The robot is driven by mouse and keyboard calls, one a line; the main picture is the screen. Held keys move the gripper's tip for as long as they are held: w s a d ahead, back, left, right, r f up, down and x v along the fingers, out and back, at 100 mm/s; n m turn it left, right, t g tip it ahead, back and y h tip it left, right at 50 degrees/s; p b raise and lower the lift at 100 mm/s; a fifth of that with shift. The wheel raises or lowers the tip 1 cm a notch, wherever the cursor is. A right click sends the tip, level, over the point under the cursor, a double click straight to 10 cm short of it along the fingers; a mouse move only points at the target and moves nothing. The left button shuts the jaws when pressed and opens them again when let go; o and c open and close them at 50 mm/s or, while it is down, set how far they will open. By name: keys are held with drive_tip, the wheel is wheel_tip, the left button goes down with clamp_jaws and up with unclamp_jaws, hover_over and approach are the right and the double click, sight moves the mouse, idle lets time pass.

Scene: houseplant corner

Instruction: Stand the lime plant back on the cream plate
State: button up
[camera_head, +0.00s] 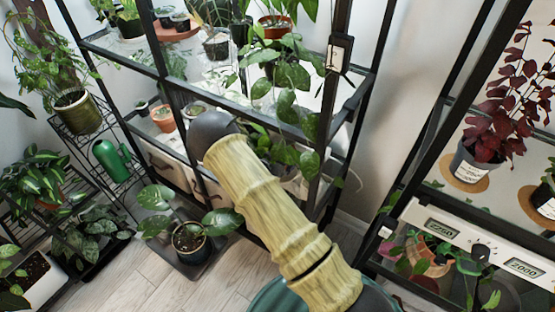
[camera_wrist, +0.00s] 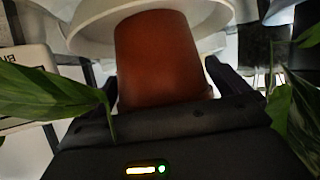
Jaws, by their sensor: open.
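In the wrist view a terracotta pot (camera_wrist: 160,60) fills the space between the two black fingers of my gripper (camera_wrist: 164,82). The gripper is open, with a finger on either side of the pot; I cannot tell whether they touch it. The pot's narrower end meets a round cream plate (camera_wrist: 90,32) at the top of the picture. Green leaves (camera_wrist: 50,95) show at the left and right edges; I cannot tell which belong to this pot. In the head view my arm reaches to the black shelf, and its dark end hides the gripper and that pot.
A black shelf rack (camera_head: 225,90) holds several potted plants, with leaves hanging near my arm. A small terracotta pot (camera_head: 163,118) stands left of my arm's end. A potted plant (camera_head: 189,238) stands low in front. A second rack (camera_head: 440,130) is at right.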

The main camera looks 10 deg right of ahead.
drive_tip(key=shift+r, duration=0.45)
drive_tip(key=p+v, duration=0.2)
drive_tip(key=v, duration=1)
drive_tip(key=shift+f, duration=0.15)
